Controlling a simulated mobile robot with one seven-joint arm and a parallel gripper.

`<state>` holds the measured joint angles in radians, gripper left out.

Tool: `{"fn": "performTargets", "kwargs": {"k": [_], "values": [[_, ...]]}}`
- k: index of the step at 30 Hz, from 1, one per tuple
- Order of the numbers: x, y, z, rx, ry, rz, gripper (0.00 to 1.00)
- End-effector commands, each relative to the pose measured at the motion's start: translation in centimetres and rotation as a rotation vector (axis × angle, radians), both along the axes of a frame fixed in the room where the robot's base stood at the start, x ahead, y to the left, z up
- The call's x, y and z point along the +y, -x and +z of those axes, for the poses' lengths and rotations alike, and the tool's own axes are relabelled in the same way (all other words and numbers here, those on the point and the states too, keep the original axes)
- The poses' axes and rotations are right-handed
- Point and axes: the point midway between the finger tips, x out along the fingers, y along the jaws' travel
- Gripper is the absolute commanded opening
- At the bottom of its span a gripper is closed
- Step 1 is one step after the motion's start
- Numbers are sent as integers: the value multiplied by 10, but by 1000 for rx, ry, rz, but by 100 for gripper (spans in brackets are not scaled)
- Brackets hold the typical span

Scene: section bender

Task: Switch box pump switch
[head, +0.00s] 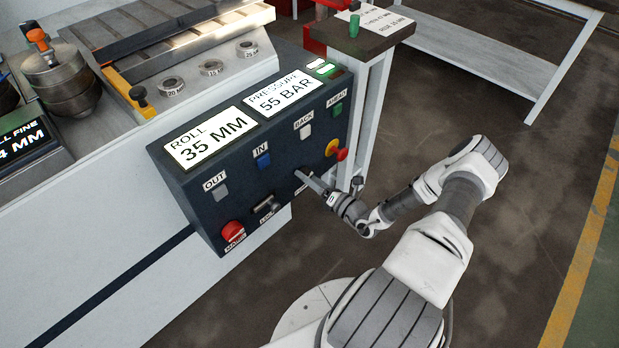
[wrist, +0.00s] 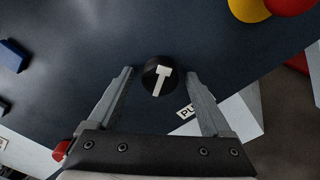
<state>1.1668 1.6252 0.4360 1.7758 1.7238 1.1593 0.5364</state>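The pump switch is a round black knob with a white T-shaped mark (wrist: 159,76) on the dark face of the switch box (head: 185,190). A label beginning "PU" (wrist: 187,111) shows beside it, partly hidden by a finger. My gripper (head: 301,176) is at the lower right of the box front. In the wrist view its two fingers are apart, with the knob centred between their tips. I cannot tell whether the fingers touch the knob. In the head view my gripper hides the knob.
A white-legged stand (head: 366,110) is close behind. Open floor lies right.

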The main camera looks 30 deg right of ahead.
Motion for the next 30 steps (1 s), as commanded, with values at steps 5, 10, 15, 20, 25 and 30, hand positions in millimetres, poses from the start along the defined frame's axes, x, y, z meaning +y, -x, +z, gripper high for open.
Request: {"fn": "performTargets", "kwargs": {"k": [5,10,15,20,25,30], "values": [[0,0,0,-1,2,-1,84],[-5,10,1,-1,2,-2,84],[-16,40,2,0,2,-3,84],[-30,78,2,1,2,-4,84],[-44,117,2,0,2,-4,84],[-54,146,1,0,2,-3,84]]}}
